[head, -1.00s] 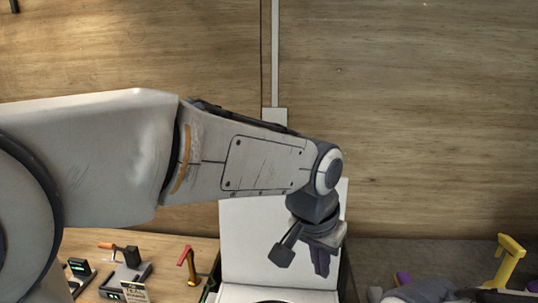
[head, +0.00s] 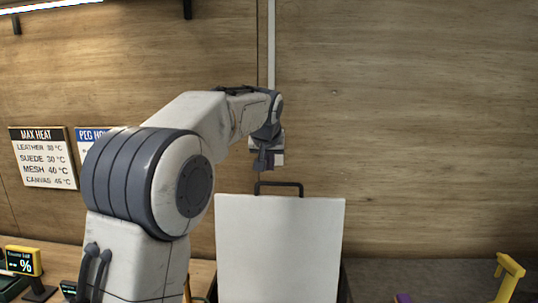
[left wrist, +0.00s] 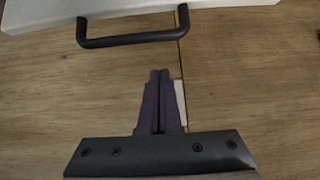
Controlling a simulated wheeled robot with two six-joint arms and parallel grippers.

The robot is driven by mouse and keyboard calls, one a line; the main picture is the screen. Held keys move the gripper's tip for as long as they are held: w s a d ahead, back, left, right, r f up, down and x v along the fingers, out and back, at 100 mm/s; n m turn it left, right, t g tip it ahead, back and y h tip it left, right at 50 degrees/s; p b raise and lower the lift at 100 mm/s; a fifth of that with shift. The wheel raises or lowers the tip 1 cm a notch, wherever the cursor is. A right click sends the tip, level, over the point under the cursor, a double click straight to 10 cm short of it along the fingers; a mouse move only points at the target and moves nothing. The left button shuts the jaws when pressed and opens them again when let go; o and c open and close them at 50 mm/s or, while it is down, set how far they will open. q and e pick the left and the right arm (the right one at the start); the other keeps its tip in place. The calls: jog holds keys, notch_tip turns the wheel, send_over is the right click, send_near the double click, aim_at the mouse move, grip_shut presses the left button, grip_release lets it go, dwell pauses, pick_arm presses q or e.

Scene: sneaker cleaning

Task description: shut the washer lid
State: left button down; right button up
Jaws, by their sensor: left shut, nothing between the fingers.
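The washer lid (head: 280,250) is a white panel that stands raised in the head view, its lower edge cut off by the frame. A black bar handle (head: 279,184) is on its top edge. In the left wrist view the lid (left wrist: 60,10) and its handle (left wrist: 130,41) show at the top. My left gripper (head: 265,161) is above the handle and slightly left of it, apart from it. In the left wrist view its fingertips (left wrist: 159,75) are together and empty, with the handle beyond them. The washer body is mostly out of view. My right gripper is not in view.
A wooden wall with a pale vertical strip (head: 271,50) is behind. Wall signs (head: 45,157) hang at left. A yellow display (head: 22,260) stands on the bench at lower left. A yellow tool (head: 508,272) is at lower right.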

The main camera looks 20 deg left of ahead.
pick_arm(q)
jog(key=shift+s+d+f+p, duration=0.1)
jog(key=shift+s+f+p, duration=0.3)
jog(key=shift+f, duration=0.35)
jog(key=shift+s+d+f+p, duration=0.1)
jog(key=shift+s+f+p, duration=0.25)
jog(key=shift+f, duration=0.35)
jog(key=shift+s, duration=0.1)
